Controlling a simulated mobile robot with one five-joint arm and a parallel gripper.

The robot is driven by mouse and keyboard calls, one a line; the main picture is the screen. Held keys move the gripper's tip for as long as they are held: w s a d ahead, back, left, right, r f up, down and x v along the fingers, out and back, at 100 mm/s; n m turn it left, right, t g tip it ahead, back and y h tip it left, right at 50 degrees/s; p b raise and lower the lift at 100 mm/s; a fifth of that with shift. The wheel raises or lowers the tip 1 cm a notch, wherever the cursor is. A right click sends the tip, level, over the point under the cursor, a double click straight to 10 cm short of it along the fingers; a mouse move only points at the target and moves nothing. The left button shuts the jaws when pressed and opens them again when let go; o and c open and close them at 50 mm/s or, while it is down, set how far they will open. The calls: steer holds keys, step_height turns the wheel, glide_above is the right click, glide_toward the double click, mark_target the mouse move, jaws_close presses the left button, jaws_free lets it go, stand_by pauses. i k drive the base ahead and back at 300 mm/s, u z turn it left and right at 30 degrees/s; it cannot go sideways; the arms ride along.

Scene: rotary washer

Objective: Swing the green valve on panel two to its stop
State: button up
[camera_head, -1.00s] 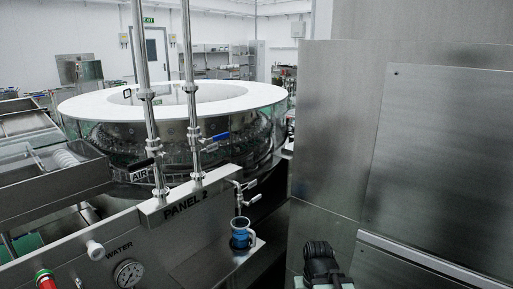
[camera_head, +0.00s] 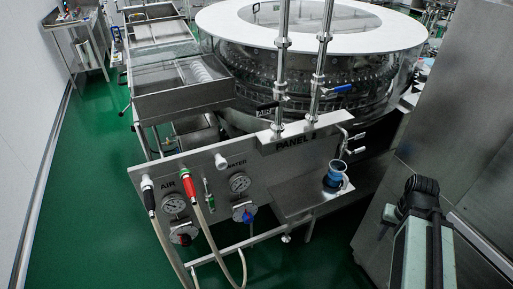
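The panel (camera_head: 268,170), labelled "PANEL 2", stands in the middle of the head view. A small green valve handle (camera_head: 208,190) sits upright on its front, between a red hose connector (camera_head: 188,184) on its left and a round pressure gauge (camera_head: 239,182) on its right. Nothing touches the green handle. Part of my arm shows at the lower right, well apart from the panel. No gripper fingers can be made out.
Two hoses (camera_head: 212,240) hang from the panel front. A shelf with a blue cup (camera_head: 335,176) juts out at right. A grey metal cabinet (camera_head: 465,140) stands at far right. The green floor (camera_head: 95,215) is clear at left.

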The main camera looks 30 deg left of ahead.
mark_target(211, 200)
steer(key=u, duration=1.55)
steer(key=k, duration=1.45)
steer(key=u, duration=1.35)
steer(key=i, duration=1.5)
